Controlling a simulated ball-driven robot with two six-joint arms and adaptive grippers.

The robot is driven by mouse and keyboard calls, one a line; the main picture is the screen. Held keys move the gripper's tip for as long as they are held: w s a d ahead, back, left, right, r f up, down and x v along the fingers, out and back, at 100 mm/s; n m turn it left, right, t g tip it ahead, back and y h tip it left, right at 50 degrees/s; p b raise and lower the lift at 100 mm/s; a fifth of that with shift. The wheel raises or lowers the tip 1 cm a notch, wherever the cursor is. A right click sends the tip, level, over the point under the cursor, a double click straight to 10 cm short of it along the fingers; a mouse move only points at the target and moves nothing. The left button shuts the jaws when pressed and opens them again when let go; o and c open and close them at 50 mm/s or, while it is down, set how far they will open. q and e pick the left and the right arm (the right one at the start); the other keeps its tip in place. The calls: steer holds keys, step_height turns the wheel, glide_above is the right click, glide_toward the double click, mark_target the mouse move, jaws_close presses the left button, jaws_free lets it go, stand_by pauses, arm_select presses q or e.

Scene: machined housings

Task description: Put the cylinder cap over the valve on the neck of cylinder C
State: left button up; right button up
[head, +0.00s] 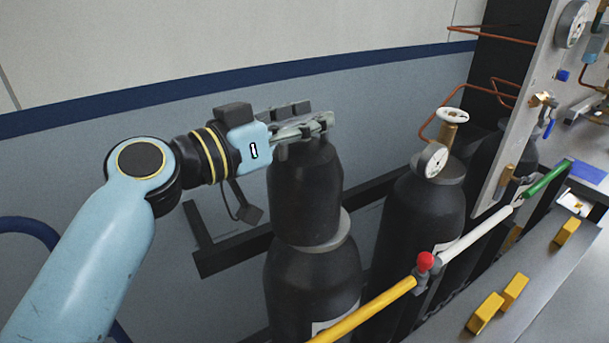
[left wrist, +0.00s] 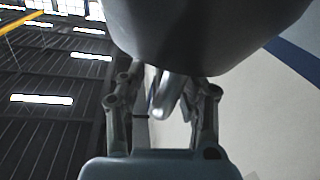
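The dark cylinder cap (head: 306,195) is upright over the neck of the leftmost black cylinder (head: 312,290) in the head view. Its lower rim meets the grey collar (head: 342,232); I cannot tell whether it is fully seated. The valve under it is hidden. My left gripper (head: 312,126) comes in level from the left, its fingers shut about the cap's top. In the left wrist view the cap (left wrist: 205,35) looms large and hides the fingertips of the gripper. No letter is readable on the cylinder. My right gripper is in neither view.
Another black cylinder (head: 418,225) with a gauge (head: 433,160) and white-topped valve (head: 453,115) stands to the right. A yellow bar (head: 365,312) with a red knob (head: 425,261) crosses in front. A dark rail (head: 235,252) runs behind. The wall above the cap is clear.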

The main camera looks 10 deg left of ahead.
arm_select(q)
jaws_close()
stand_by(0.3)
step_height(320, 180, up, 9)
steer(key=shift+f, duration=0.1)
steer(key=shift+d+r, duration=0.1)
steer(key=shift+r, duration=0.2)
step_height(320, 180, up, 10)
steer(key=d+m+g+h+b, duration=0.1)
steer(key=h+b, duration=0.1)
steer(key=b, duration=0.1)
steer(key=shift+w+d+r+m+g, duration=0.15)
steer(key=shift+w+d+m+g, duration=0.15)
steer(key=shift+w, duration=0.05)
